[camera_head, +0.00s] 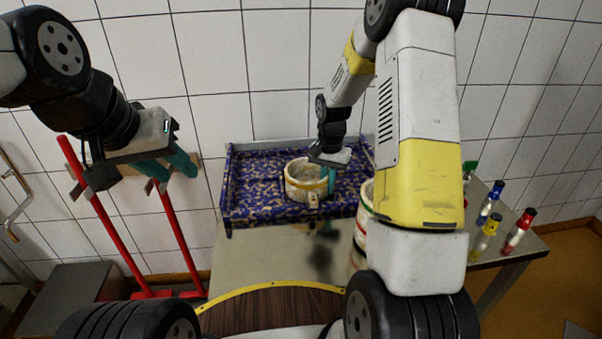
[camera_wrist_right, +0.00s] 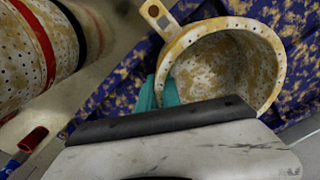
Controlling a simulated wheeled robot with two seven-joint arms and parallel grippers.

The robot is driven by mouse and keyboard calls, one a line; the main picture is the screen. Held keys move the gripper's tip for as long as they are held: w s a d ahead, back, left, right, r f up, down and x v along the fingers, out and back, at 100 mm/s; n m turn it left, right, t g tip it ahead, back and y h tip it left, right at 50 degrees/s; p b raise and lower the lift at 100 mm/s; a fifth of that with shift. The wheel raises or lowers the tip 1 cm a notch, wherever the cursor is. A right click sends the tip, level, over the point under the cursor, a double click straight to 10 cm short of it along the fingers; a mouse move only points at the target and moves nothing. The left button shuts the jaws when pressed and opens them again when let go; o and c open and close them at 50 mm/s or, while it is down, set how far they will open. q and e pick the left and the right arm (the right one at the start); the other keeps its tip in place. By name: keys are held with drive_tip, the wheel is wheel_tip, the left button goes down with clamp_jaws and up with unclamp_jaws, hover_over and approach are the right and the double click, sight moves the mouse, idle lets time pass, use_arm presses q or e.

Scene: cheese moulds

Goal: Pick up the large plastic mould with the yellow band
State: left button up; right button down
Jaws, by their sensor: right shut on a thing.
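The large white perforated mould with the yellow band (camera_head: 293,190) is at the blue-and-gold speckled tray (camera_head: 250,208) in the head view. In the right wrist view the mould (camera_wrist_right: 225,65) shows its stained, empty inside and a tab handle with a hole. My right gripper (camera_head: 328,172) is shut on its wall, one teal finger on each side, as the right wrist view shows at the fingers (camera_wrist_right: 160,93). Whether the mould touches the tray is unclear. My left gripper (camera_head: 170,168) is open and empty, far left of the tray.
Stacked moulds with red and dark bands (camera_wrist_right: 25,50) stand near the tray, partly behind my right arm. Several coloured bottles (camera_head: 486,235) stand on the table at right. Red-handled tools (camera_head: 95,205) lean on the wall beneath my left gripper. The table front (camera_head: 265,260) is mostly clear.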

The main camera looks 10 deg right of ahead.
drive_tip(key=shift+r, duration=0.1)
drive_tip(key=shift+w+r, duration=0.1)
drive_tip(key=shift+r, duration=0.45)
wheel_tip(320, 180, up, 2)
drive_tip(key=shift+r, duration=0.2)
drive_tip(key=s+a, duration=0.3)
drive_tip(key=s, duration=0.4)
drive_tip(key=s+a+r, duration=0.1)
drive_tip(key=s+a, duration=0.1)
drive_tip(key=s, duration=0.6)
drive_tip(key=shift+a+r, duration=0.2)
drive_tip(key=shift+a, duration=0.2)
drive_tip(key=shift+s, duration=0.15)
